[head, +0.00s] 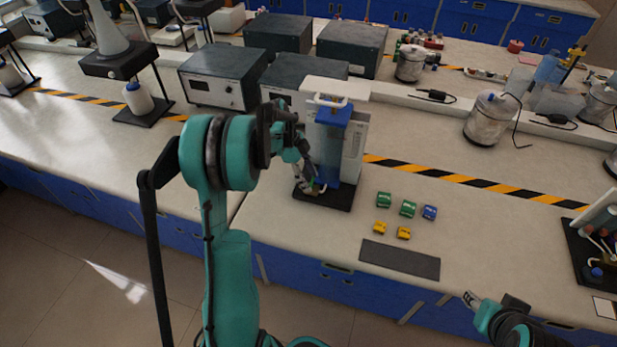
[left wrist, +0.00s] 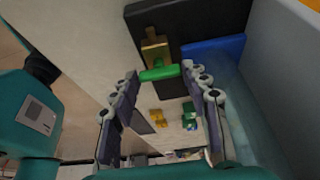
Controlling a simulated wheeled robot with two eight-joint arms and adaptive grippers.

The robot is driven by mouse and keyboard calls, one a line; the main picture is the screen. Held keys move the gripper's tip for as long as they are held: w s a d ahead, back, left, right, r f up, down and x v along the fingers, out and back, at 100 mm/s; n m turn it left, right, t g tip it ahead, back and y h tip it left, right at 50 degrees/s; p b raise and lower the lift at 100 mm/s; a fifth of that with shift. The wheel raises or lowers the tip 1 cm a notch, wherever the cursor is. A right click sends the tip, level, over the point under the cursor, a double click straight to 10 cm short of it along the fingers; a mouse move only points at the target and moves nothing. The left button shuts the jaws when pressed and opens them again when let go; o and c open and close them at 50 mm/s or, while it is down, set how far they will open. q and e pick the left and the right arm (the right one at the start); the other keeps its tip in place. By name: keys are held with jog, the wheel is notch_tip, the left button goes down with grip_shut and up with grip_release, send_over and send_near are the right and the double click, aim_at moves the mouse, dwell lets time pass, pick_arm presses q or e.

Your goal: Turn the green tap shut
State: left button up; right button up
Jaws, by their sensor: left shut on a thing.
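The green tap handle (left wrist: 160,73) sits on a brass tap body (left wrist: 154,48) in the left wrist view. My left gripper (left wrist: 161,76) has its fingertips at the two ends of the green handle and is shut on it. In the head view my left gripper (head: 311,186) is at the foot of the blue and white apparatus (head: 332,140), low over its black base (head: 337,198), and largely hides the tap there. My right gripper (head: 470,298) is at the lower right, away from the tap; its fingers are too small to judge.
Small green (head: 407,208), blue (head: 429,212) and yellow (head: 403,233) blocks lie right of the apparatus, behind a dark grey mat (head: 400,259). Grey instrument boxes (head: 222,77) stand behind. A rack (head: 600,235) stands at the right edge. The bench front left of the mat is clear.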

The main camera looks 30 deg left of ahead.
pick_arm(q)
jog(key=o, duration=1.2)
jog(key=shift+c, duration=0.2)
jog(key=v, duration=1.2)
